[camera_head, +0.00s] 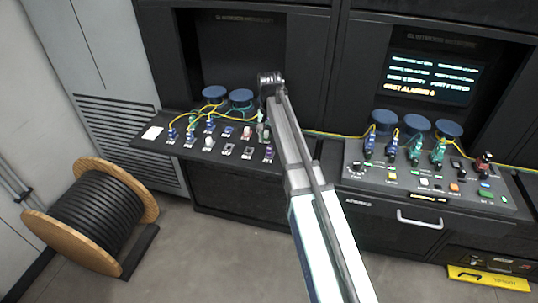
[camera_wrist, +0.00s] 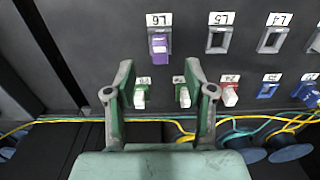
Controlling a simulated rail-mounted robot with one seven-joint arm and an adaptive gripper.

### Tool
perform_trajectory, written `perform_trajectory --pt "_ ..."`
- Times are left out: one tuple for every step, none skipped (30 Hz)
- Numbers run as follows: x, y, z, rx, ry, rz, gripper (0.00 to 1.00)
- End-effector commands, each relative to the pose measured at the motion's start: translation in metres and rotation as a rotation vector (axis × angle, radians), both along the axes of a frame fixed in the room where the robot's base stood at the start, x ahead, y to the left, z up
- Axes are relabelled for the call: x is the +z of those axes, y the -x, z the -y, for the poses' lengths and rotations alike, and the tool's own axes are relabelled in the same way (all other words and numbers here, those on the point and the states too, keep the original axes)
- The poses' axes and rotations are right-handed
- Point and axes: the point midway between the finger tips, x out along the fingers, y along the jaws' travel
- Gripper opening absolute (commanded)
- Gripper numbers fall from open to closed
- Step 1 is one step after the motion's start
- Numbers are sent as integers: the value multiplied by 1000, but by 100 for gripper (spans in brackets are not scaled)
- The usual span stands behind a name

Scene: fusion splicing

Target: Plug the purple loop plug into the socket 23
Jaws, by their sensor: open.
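The purple loop plug (camera_wrist: 159,47) stands in the front row of the panel, at a labelled position beside empty square sockets. In the head view it is the small purple and white piece (camera_head: 268,153) at the row's right end. My gripper (camera_wrist: 158,66) is open, with the purple plug between and just beyond its fingertips; I see nothing gripped. My arm hides much of the gripper in the head view. I cannot make out which socket is 23, as the labels are small and partly covered.
Two empty sockets (camera_wrist: 218,39) and (camera_wrist: 272,39) sit right of the plug. A red and white plug (camera_wrist: 229,94), green-and-white plugs (camera_wrist: 182,96) and blue plugs (camera_wrist: 267,90) stand close by in the other row. Yellow and green cables (camera_wrist: 245,130) run near the fingers. Blue spools (camera_head: 241,98) stand behind.

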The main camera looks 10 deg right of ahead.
Motion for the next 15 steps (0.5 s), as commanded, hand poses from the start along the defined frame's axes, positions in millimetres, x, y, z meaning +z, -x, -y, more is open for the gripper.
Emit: perform_trajectory --pt "-12 0 0 0 0 -1 54" --pt "-16 0 0 0 0 -1 54" --pt "-21 1 0 0 0 -1 54" --pt "-25 1 0 0 0 -1 54" --pt "-28 1 0 0 0 -1 54" --pt "-32 1 0 0 0 -2 54" --pt "-35 1 0 0 0 -1 54" --pt "-39 0 0 0 0 -1 54" --pt "-43 0 0 0 0 -1 54" --pt "-46 0 0 0 0 -1 54" --pt "-49 0 0 0 0 -1 54" --pt "-52 0 0 0 0 -1 54" --pt "-54 0 0 0 0 -1 54" --pt "-55 0 0 0 0 -1 54" --pt "-57 0 0 0 0 -1 54"
